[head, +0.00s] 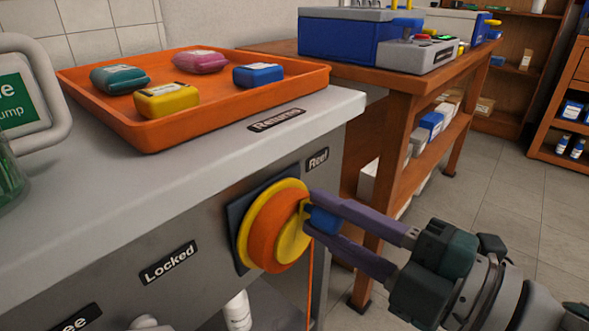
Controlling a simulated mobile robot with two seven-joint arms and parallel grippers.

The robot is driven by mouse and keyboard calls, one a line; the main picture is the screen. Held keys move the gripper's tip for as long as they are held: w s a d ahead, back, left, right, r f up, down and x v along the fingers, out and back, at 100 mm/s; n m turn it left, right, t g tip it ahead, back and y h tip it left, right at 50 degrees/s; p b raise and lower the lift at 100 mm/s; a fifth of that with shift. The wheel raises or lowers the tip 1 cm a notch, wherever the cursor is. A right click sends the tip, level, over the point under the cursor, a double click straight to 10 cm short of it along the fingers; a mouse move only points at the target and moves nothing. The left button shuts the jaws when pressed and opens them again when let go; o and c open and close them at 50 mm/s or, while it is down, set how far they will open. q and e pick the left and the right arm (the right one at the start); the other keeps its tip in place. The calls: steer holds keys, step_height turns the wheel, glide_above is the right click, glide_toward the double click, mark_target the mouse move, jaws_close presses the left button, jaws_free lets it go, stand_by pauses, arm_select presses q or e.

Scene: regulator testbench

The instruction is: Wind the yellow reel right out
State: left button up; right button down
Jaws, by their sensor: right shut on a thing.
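The yellow reel (246,232) is mounted on a dark blue plate on the grey front of the bench, below the "Reel" label. Orange line (265,235) is wound around it, and a strand (310,285) hangs down from its right side. My right gripper (308,215) comes in from the right with its purple fingers shut on the reel's blue handle (323,220). The fingers partly hide the reel's right edge. My left gripper is not in view.
An orange tray (130,134) with several coloured packets stands on the bench top by the "Returns" label. A "Locked" label (169,263) is left of the reel. A wooden table (400,82) with blue and grey devices stands behind. Floor at right is clear.

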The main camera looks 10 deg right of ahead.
steer(key=shift+s+a+r+n, duration=0.1)
steer(key=shift+s+a+n, duration=0.15)
steer(key=shift+n, duration=0.5)
steer(key=shift+s+a+n, duration=0.1)
steer(key=shift+a+n, duration=0.1)
steer(key=shift+n, duration=0.55)
steer(key=c, duration=0.6)
jaws_free()
steer(key=shift+s+d, duration=0.15)
steer(key=shift+s, duration=0.1)
steer(key=v, duration=0.9)
steer(key=shift+s+d+p, duration=0.15)
steer(key=shift+p, duration=0.2)
